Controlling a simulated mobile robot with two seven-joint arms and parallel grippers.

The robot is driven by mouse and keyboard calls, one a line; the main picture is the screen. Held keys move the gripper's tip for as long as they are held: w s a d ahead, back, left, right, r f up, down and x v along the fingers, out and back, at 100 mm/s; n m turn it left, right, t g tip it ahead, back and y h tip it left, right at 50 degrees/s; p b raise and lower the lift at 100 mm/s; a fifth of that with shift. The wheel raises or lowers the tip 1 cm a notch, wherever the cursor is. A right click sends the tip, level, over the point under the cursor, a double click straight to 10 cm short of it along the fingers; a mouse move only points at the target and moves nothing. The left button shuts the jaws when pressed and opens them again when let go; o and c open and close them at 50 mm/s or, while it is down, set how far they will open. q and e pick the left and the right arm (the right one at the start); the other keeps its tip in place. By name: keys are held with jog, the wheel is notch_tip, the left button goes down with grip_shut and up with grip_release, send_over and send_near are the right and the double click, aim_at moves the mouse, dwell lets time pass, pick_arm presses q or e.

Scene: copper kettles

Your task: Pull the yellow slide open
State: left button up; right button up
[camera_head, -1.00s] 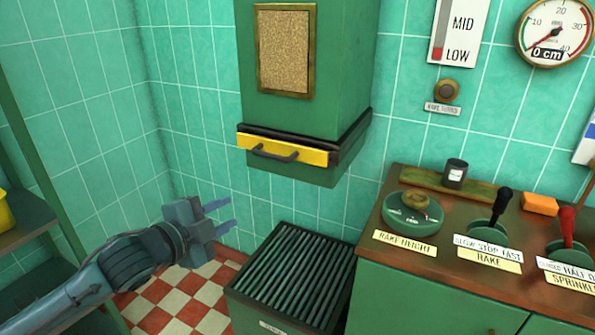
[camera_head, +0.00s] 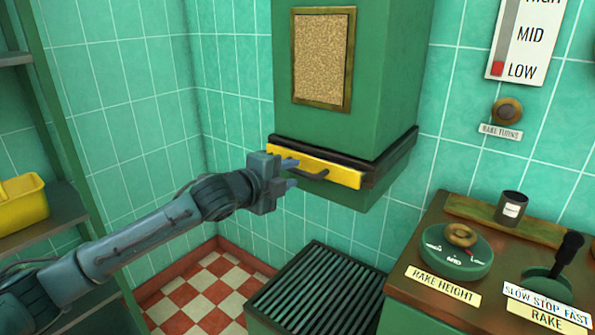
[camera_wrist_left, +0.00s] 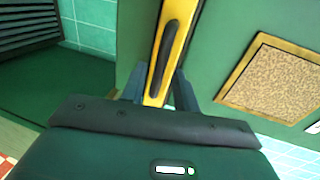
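The yellow slide (camera_head: 343,176) is a flat bar at the bottom of the green hopper, with a dark handle (camera_head: 318,175) on its front. In the left wrist view the slide (camera_wrist_left: 156,86) runs up the middle, with its dark handle (camera_wrist_left: 165,55) along it. My left gripper (camera_head: 291,174) is at the left end of the slide, in front of it. In the wrist view its two fingers (camera_wrist_left: 158,90) are apart, one on each side of the slide and handle. I cannot tell whether they touch. My right gripper is not in view.
A slatted green bin (camera_head: 318,295) stands below the hopper (camera_head: 385,80). A shelf with a yellow container (camera_head: 22,205) is at the left. The space in front of the hopper is open.

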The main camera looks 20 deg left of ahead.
aim_at(295, 172)
pick_arm(q)
jog(key=shift+x, duration=1.7)
jog(key=shift+c, duration=0.5)
grip_shut()
